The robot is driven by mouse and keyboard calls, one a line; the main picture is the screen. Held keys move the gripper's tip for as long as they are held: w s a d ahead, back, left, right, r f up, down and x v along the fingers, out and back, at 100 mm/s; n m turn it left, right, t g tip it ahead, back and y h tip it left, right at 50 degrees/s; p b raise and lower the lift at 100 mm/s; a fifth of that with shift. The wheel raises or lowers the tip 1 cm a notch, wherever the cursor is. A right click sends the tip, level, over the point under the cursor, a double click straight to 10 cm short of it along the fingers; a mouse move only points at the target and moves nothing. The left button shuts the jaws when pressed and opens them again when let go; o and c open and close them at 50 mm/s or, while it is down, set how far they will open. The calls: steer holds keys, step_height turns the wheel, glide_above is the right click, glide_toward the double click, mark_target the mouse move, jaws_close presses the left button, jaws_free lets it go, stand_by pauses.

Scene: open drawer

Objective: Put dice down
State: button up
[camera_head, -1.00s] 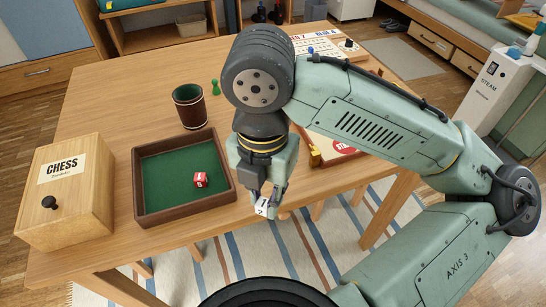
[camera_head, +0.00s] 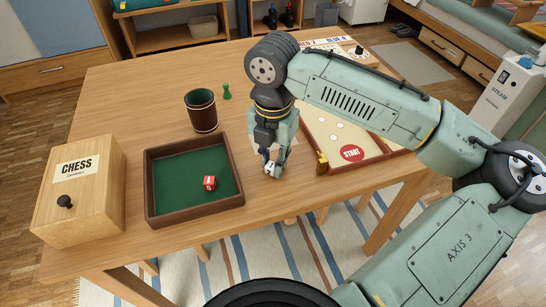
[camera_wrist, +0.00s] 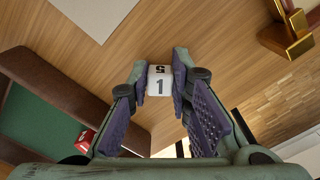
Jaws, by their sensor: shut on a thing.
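My gripper (camera_head: 272,172) is over the wooden table (camera_head: 120,100), between the dice tray and the board game. In the wrist view my gripper (camera_wrist: 159,85) is shut on a white die (camera_wrist: 159,82) showing a 1 and a 5. In the head view the white die (camera_head: 271,170) is small and partly hidden by the fingers. It is low near the tabletop; I cannot tell whether it touches. A red die (camera_head: 209,183) lies in the green-lined tray (camera_head: 150,185), left of my gripper. The red die (camera_wrist: 85,141) also shows at lower left in the wrist view.
A chess box (camera_head: 85,205) stands left of the tray. A dark cup (camera_head: 202,112) and green pawn (camera_head: 227,91) are behind it. The board (camera_head: 335,130) lies right of my gripper, with a brass corner piece (camera_wrist: 288,30).

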mark_target(273, 163)
steer(key=shift+f, duration=0.2)
steer(key=o, duration=0.8)
steer(key=shift+r, duration=0.1)
step_height(273, 163, up, 12)
steer(key=shift+r, duration=0.2)
steer(key=shift+s+f, duration=0.1)
stand_by(0.4)
